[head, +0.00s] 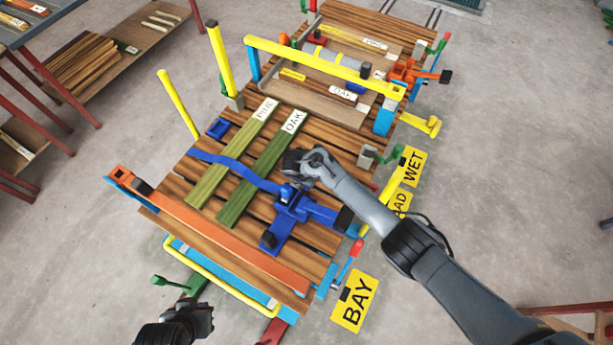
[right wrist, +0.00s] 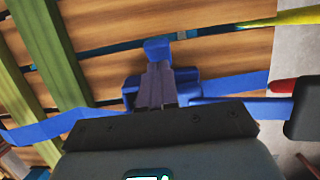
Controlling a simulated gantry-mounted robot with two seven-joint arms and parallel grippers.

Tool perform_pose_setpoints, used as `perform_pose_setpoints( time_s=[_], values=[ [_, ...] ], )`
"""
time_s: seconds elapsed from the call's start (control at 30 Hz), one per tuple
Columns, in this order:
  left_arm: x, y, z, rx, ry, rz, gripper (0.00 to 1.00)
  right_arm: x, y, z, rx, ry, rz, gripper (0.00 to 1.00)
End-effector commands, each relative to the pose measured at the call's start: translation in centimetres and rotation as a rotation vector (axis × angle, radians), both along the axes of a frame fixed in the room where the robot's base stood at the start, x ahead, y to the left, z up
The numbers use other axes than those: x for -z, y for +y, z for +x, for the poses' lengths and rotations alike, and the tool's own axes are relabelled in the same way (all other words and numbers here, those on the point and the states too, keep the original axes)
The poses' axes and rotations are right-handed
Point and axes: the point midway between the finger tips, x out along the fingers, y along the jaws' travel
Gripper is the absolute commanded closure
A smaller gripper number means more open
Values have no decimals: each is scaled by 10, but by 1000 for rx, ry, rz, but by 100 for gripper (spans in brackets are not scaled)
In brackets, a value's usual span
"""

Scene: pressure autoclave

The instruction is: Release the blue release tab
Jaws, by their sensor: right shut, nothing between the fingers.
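A blue ratchet buckle (head: 292,207) sits on the slatted wooden deck, with a blue strap (head: 235,170) running left from it over two green planks. In the right wrist view, the blue buckle body (right wrist: 212,87) lies around and behind my fingers. A small blue tab (right wrist: 156,46) shows just beyond the fingertips. My right gripper (head: 289,188) is over the buckle; in its wrist view the fingers (right wrist: 157,68) are shut with nothing between them. I cannot tell whether they touch the tab. My left gripper (head: 208,312) is low in the head view, away from the buckle; its jaw state is unclear.
An orange beam (head: 220,240) edges the deck in front. A blue handle with a black end (head: 343,218) sticks out right of the buckle. A yellow bar (head: 325,65) spans a wooden tray behind. Yellow posts (head: 221,60) stand at the left. Floor signs (head: 356,300) lie right.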

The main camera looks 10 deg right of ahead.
Motion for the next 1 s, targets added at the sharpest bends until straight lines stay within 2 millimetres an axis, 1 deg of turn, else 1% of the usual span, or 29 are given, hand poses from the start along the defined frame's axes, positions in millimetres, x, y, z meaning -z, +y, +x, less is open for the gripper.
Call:
perform_pose_setpoints(
  time_s=[0.37,0.57,0.83,0.87,1.0],
  values=[
    [-1,2,0,6,-1,9,100,0,1,-1,0,-1,1,100],
    [-13,2,0,5,-1,8,100,-9,4,-4,0,0,0,100],
    [-50,0,0,-1,-2,-2,100,-32,13,-19,4,1,1,100],
    [-51,-1,0,-1,-3,-3,100,-36,14,-19,5,-1,3,100],
    [-60,-1,0,-2,-3,-3,100,-65,19,-23,4,-1,3,100]
  ],
)
